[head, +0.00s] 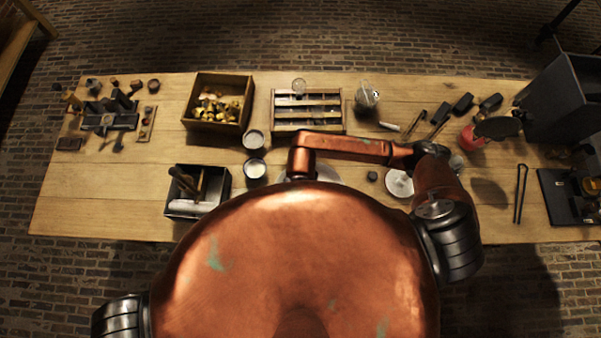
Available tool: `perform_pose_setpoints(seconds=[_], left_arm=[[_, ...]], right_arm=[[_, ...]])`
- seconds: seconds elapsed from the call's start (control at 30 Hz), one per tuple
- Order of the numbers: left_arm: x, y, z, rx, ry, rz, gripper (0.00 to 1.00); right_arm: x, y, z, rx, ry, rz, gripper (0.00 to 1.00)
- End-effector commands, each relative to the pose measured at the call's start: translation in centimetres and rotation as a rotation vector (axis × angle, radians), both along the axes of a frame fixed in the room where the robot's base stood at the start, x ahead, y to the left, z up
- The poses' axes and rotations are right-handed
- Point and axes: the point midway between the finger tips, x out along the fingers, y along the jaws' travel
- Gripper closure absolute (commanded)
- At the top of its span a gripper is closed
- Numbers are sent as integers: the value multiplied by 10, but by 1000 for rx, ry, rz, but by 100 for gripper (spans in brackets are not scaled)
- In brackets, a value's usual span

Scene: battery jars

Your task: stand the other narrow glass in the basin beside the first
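A clear round glass (299,87) shows at the back edge of the slotted wooden rack; whether it is one of the narrow glasses I cannot tell. Another small clear glass-like thing (457,162) shows beside my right arm. A pale round rim, perhaps the basin (328,174), shows just past my copper body, which hides most of it. What stands in it is hidden. My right arm reaches left across the table and its wrist bends down over this rim; its gripper is hidden. My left gripper is out of view.
A glass jar (367,98) stands right of the rack (308,127). Two pale-topped jars (254,139) stand left of my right wrist. A wooden box (218,102), a dark box (198,207) and a white disc (399,183) are also on the table. The left front is clear.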

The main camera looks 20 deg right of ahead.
Motion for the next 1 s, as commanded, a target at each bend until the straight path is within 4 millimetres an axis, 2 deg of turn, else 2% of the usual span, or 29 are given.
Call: perform_pose_setpoints(seconds=[0.2,0.7,0.73,1.0], left_arm=[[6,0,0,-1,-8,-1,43],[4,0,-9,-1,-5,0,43],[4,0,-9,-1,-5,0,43],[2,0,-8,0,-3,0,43]], right_arm=[[0,0,0,0,0,0,100],[0,0,-8,1,0,0,100],[0,0,-8,1,0,0,72],[0,0,-7,1,0,0,53]])
